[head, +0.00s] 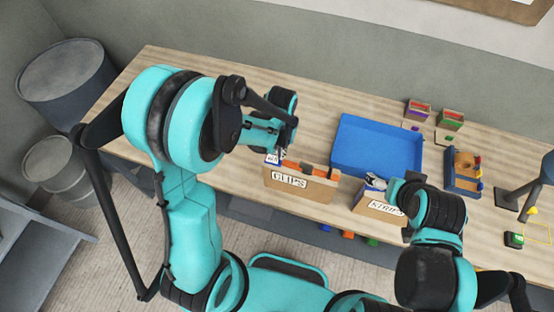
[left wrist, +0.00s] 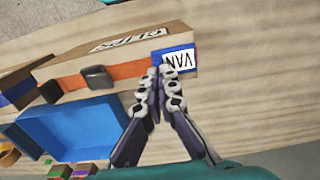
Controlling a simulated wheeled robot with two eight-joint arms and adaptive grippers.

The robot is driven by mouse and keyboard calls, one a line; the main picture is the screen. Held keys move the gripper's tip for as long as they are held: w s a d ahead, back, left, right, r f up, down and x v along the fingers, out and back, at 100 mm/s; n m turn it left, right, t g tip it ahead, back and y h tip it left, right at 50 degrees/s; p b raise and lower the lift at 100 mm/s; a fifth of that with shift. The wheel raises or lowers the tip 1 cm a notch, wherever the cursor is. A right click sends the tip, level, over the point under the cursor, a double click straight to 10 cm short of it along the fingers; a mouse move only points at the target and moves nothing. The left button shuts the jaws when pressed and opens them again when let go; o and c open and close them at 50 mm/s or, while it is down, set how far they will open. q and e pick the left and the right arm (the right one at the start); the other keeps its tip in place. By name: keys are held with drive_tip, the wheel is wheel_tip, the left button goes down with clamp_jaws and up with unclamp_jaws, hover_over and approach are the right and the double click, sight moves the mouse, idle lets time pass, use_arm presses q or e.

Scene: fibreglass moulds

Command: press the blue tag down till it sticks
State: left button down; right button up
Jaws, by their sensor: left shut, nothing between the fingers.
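The blue tag (left wrist: 176,61) carries a white label reading "VAN". It lies at the end of the wooden box labelled CLIPS (left wrist: 95,62). In the head view the tag (head: 272,158) shows at the left end of that box (head: 300,190), partly behind my gripper. My left gripper (left wrist: 161,72) is shut and empty, its fingertips at the tag's edge in the left wrist view. Whether they touch it I cannot tell. In the head view the left gripper (head: 283,152) is just over that box end. My right arm is by the second box; its fingers are not clear.
The second labelled box (head: 366,203) stands right of the CLIPS box near the front edge. A blue tray (head: 378,146) lies behind them. Small bins (head: 450,119) and a wooden holder (head: 463,175) stand further right. The table (head: 180,62) is bare at the back left.

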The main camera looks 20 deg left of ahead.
idle(0.5)
use_arm(q)
drive_tip(key=shift+r+p, duration=2.35)
drive_tip(key=shift+r, duration=1.15)
drive_tip(key=shift+f, duration=0.1)
drive_tip(key=s+a+f+t+b, duration=0.1)
drive_tip(key=b, duration=0.5)
drive_tip(key=s+a+f+t+b, duration=0.1)
drive_tip(key=s+f+b, duration=0.1)
drive_tip(key=b, duration=0.3)
drive_tip(key=shift+s+a+t+b, duration=0.1)
drive_tip(key=shift+s+t+b, duration=0.15)
drive_tip(key=shift+t+b, duration=0.15)
drive_tip(key=s+a+f+t+b, duration=0.2)
drive_tip(key=s+f+t+b, duration=0.2)
drive_tip(key=b, duration=0.9)
wheel_tip(320, 180, down, 3)
drive_tip(key=s, duration=0.2)
drive_tip(key=shift+s+a+f, duration=0.2)
drive_tip(key=shift+s+a, duration=0.05)
drive_tip(key=shift+s, duration=0.15)
